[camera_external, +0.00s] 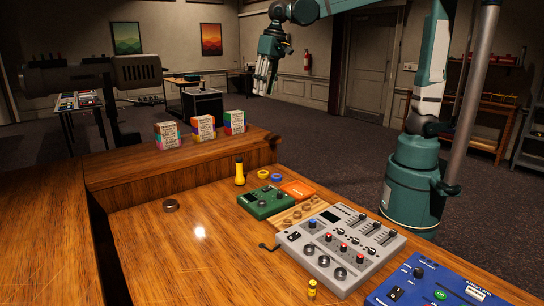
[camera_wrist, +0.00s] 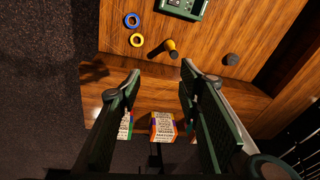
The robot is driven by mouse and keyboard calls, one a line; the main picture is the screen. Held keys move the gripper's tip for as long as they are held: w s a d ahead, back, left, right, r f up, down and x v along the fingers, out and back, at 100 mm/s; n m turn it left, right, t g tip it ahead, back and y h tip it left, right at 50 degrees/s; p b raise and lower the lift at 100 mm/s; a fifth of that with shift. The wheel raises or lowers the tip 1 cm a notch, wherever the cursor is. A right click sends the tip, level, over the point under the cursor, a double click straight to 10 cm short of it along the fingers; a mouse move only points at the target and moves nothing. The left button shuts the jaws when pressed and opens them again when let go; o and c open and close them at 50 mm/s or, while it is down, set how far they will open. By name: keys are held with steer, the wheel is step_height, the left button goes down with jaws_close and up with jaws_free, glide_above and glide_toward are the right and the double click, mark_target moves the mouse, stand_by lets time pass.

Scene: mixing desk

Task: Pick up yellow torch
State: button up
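The yellow torch (camera_external: 239,172) stands upright on the wooden desk, near the raised back shelf and left of the green box. In the wrist view the torch (camera_wrist: 170,45) shows beyond the fingertips, at upper middle, with a dark part at one end. My gripper (camera_external: 264,84) hangs fingers-down, high above the desk's back edge. In the wrist view my gripper (camera_wrist: 161,68) has its two fingers wide apart with nothing held between them. It is well clear of the torch.
Blue tape (camera_external: 276,178) and yellow tape (camera_external: 262,174) lie right of the torch, near the green box (camera_external: 265,202) and orange box (camera_external: 298,189). A mixer (camera_external: 340,247) stands in front. Three printed boxes (camera_external: 203,127) stand on the raised shelf (camera_external: 180,163). A dark puck (camera_external: 171,205) lies left.

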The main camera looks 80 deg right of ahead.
steer(key=w+a+f+m+g, duration=0.25)
steer(key=w+f, duration=0.25)
steer(key=w, duration=0.5)
glide_above(240, 172)
steer(key=d, duration=0.1)
steer(key=shift+t, duration=0.25)
steer(key=f, duration=2.5)
steer(key=shift+w+d+p, duration=0.1)
steer(key=shift+w+p, duration=0.1)
steer(key=shift+p, duration=0.2)
steer(key=shift+f, duration=1.3)
steer(key=shift+d+f, duration=0.1)
steer(key=shift+f, duration=2.5)
steer(key=c, duration=1)
